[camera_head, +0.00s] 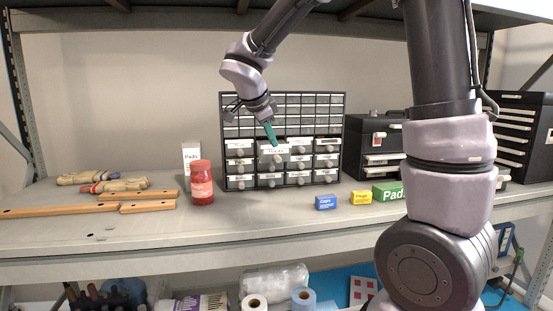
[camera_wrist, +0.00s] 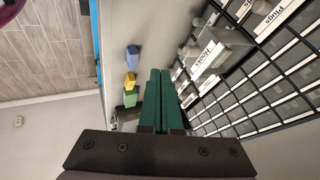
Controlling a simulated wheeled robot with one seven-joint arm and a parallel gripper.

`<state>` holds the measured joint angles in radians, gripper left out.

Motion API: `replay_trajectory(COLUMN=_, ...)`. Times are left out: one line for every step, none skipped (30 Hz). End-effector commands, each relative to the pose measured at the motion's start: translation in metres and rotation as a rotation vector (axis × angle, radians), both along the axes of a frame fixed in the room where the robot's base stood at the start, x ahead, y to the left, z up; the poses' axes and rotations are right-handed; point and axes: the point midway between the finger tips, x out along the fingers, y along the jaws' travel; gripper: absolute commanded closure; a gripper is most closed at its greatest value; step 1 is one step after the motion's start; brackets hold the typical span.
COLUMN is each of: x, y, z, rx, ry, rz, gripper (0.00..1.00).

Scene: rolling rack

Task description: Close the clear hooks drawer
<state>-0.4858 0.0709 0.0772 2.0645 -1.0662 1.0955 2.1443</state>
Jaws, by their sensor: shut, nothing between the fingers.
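The small-drawer cabinet (camera_head: 283,185) stands on the shelf, with a black frame and rows of drawers. The clear hooks drawer (camera_head: 277,158) is in the upper row of larger drawers, near the middle. In the wrist view the hooks drawer (camera_wrist: 225,48), labelled "Hooks", sticks out from the cabinet face, its clear side showing. My gripper (camera_head: 273,142) has green fingers, shut and empty, in front of the cabinet by this drawer's top. In the wrist view my gripper (camera_wrist: 160,72) is left of the drawer front; I cannot tell whether they touch.
A red jar (camera_head: 202,185) and a white Pads box (camera_head: 191,160) stand left of the cabinet. Blue (camera_head: 326,203), yellow (camera_head: 361,197) and green (camera_head: 388,192) boxes lie to the right. A black toolbox (camera_head: 374,140) stands behind them. The shelf directly before the cabinet is clear.

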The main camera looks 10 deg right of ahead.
Motion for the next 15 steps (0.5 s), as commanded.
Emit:
replay_trajectory(x=0.003, y=0.004, z=-0.002, rx=0.000, ry=-0.012, rz=-0.011, gripper=1.00)
replay_trajectory(x=0.005, y=0.005, z=-0.003, rx=0.001, ry=-0.017, rz=-0.016, gripper=1.00)
replay_trajectory(x=0.007, y=0.006, z=-0.005, rx=0.002, ry=-0.023, rz=-0.022, gripper=1.00)
replay_trajectory(x=0.008, y=0.005, z=-0.006, rx=0.002, ry=-0.025, rz=-0.025, gripper=1.00)
replay_trajectory(x=0.009, y=0.004, z=-0.008, rx=0.002, ry=-0.025, rz=-0.026, gripper=1.00)
replay_trajectory(x=0.011, y=0.002, z=-0.011, rx=0.001, ry=-0.025, rz=-0.026, gripper=1.00)
replay_trajectory(x=0.013, y=0.001, z=-0.014, rx=0.001, ry=-0.025, rz=-0.026, gripper=1.00)
replay_trajectory(x=0.015, y=-0.001, z=-0.018, rx=0.002, ry=-0.024, rz=-0.026, gripper=1.00)
replay_trajectory(x=0.017, y=-0.004, z=-0.024, rx=0.001, ry=-0.022, rz=-0.028, gripper=1.00)
replay_trajectory(x=0.020, y=-0.006, z=-0.029, rx=0.002, ry=-0.022, rz=-0.026, gripper=1.00)
replay_trajectory(x=0.023, y=-0.008, z=-0.034, rx=0.001, ry=-0.022, rz=-0.028, gripper=1.00)
replay_trajectory(x=0.027, y=-0.012, z=-0.041, rx=0.002, ry=-0.022, rz=-0.027, gripper=1.00)
replay_trajectory(x=0.030, y=-0.015, z=-0.047, rx=0.001, ry=-0.021, rz=-0.027, gripper=1.00)
replay_trajectory(x=0.034, y=-0.017, z=-0.052, rx=0.001, ry=-0.022, rz=-0.028, gripper=1.00)
replay_trajectory(x=0.038, y=-0.021, z=-0.059, rx=0.000, ry=-0.020, rz=-0.026, gripper=1.00)
